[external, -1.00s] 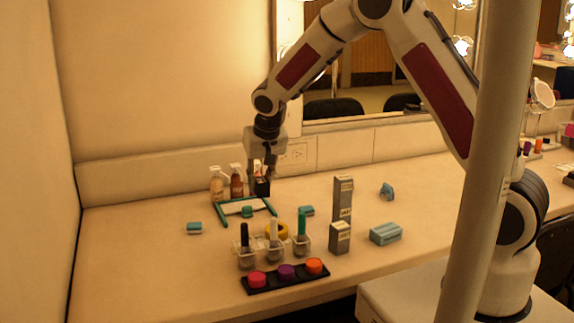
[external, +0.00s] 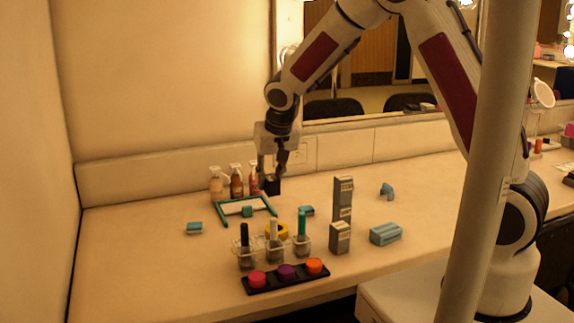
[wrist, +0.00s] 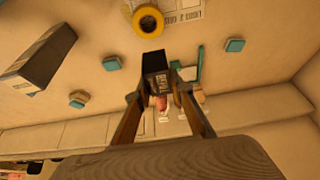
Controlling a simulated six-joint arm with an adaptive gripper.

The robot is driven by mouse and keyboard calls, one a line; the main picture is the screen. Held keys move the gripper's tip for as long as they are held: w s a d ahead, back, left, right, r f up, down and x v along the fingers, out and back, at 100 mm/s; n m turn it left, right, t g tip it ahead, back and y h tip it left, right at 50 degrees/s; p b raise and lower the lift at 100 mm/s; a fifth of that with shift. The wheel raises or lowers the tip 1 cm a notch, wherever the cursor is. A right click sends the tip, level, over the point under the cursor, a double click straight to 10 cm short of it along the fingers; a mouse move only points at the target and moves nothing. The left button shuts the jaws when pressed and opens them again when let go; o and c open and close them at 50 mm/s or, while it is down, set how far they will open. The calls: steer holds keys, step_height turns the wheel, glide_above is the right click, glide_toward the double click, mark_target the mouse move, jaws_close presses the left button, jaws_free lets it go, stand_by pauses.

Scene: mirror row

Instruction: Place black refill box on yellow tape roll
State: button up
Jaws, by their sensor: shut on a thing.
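My gripper (external: 273,175) is shut on the black refill box (external: 272,186) and holds it above the back of the counter, near the bottles. In the wrist view the black refill box (wrist: 155,70) sits between the two fingers (wrist: 162,82), with pale print on its side. The yellow tape roll (external: 277,231) lies on the counter, partly hidden behind the clear cups. In the wrist view the yellow tape roll (wrist: 148,20) shows as a ring beyond the box, apart from it.
Clear cups with sticks (external: 273,249) stand in front of the tape roll. A teal-edged frame (external: 246,211) and several bottles (external: 236,183) are to the left. Grey boxes (external: 341,215) and a blue block (external: 386,234) are to the right. A tray of coloured pots (external: 286,279) is in front.

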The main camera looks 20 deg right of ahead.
mark_target(276, 195)
steer(key=shift+s+d+r, duration=0.15)
steer(key=shift+s+r, duration=0.05)
steer(key=shift+s, duration=0.3)
steer(key=shift+s+d+r, duration=0.15)
steer(key=shift+s+r, duration=0.05)
steer(key=shift+s, duration=0.25)
steer(key=shift+f, duration=0.1)
steer(key=shift+f, duration=3.1)
steer(key=shift+f, duration=1.85)
steer(key=shift+f, duration=0.1)
steer(key=o, duration=1)
